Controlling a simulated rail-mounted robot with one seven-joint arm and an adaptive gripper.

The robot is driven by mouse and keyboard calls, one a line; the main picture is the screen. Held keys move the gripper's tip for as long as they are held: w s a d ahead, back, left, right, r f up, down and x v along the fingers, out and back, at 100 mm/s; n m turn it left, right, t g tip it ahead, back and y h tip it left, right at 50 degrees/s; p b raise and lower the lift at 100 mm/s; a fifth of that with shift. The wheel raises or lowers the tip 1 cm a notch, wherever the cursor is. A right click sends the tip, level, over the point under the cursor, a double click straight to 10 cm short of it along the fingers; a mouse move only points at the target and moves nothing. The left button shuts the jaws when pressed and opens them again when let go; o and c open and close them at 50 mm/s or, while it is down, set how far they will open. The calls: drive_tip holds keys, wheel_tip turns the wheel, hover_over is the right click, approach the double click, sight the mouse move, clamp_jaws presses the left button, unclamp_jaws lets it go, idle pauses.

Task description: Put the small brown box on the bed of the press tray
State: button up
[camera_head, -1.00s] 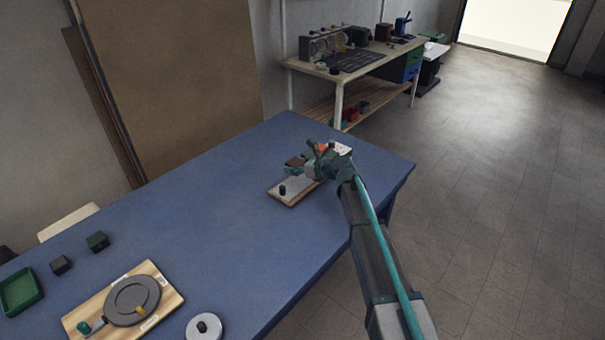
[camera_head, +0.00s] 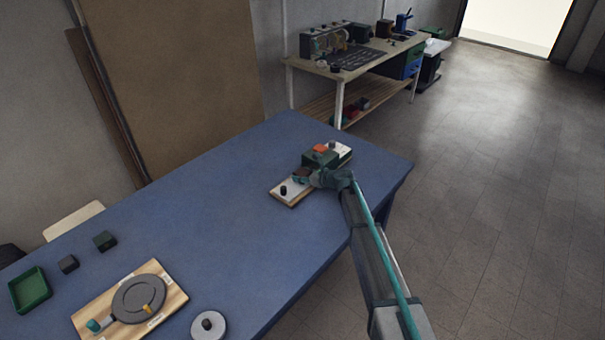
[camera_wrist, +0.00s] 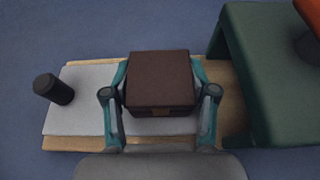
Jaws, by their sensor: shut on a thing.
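My gripper (camera_head: 311,177) is shut on the small brown box (camera_wrist: 158,80), with one finger on each side of it in the wrist view. The box also shows as a small dark brown shape in the head view (camera_head: 301,172). It is over the pale grey bed of the press tray (camera_wrist: 85,112), which lies on a wooden base; I cannot tell whether it touches the bed. A black knob (camera_wrist: 54,89) stands at the bed's left end. The green press body (camera_wrist: 268,70), with an orange part on top (camera_head: 320,149), stands right of the box, apart from it.
The blue table (camera_head: 210,190) is clear around the press. A round grey plate on a board (camera_head: 138,298), a white disc with a black knob (camera_head: 208,326), a green tray (camera_head: 30,289) and two small dark boxes (camera_head: 105,240) stand at the near left. A workbench (camera_head: 360,60) stands behind.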

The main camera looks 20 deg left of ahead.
drive_tip(key=shift+f, duration=0.1)
drive_tip(key=shift+f, duration=0.1)
drive_tip(key=o, duration=1.1)
drive_tip(key=shift+o, duration=0.2)
drive_tip(key=shift+r, duration=0.25)
drive_tip(key=shift+s+d+b, duration=0.15)
drive_tip(key=shift+d+b, duration=0.15)
drive_tip(key=shift+b, duration=0.1)
drive_tip(key=s+d+b, duration=0.1)
drive_tip(key=d, duration=0.3)
drive_tip(key=s+d+b, duration=0.1)
drive_tip(key=d, duration=0.3)
drive_tip(key=s+d+b, duration=0.1)
drive_tip(key=s+d, duration=0.1)
drive_tip(key=d, duration=0.1)
drive_tip(key=shift+d+r, duration=0.15)
drive_tip(key=shift+d, duration=0.25)
